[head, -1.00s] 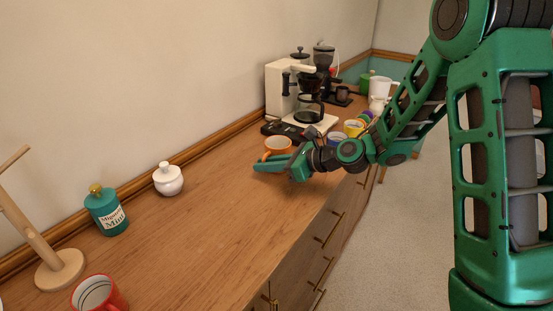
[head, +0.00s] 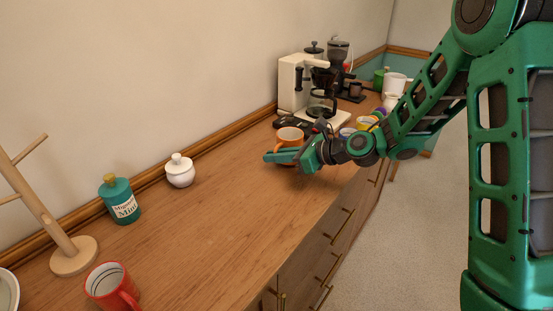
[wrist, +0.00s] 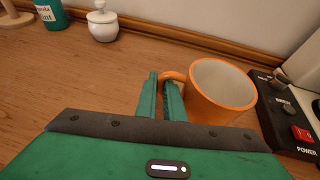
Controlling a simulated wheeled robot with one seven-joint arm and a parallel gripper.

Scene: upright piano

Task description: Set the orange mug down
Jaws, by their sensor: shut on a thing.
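The orange mug (head: 289,137) is upright, white inside, over the wooden counter in front of the coffee maker. In the wrist view the orange mug (wrist: 218,90) is right of the fingers, with its handle between them. My gripper (head: 272,156) is shut on that handle; the fingers also show in the wrist view (wrist: 163,98). The mug's base is hidden behind the gripper, so I cannot tell whether it touches the counter.
A black scale-like panel with a red switch (wrist: 302,134) lies close to the mug's right. The coffee maker (head: 297,84) stands behind. A white lidded jar (head: 180,171), teal mint jar (head: 120,200), red mug (head: 112,288) and wooden mug tree (head: 74,256) are left. The counter's middle (head: 215,225) is clear.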

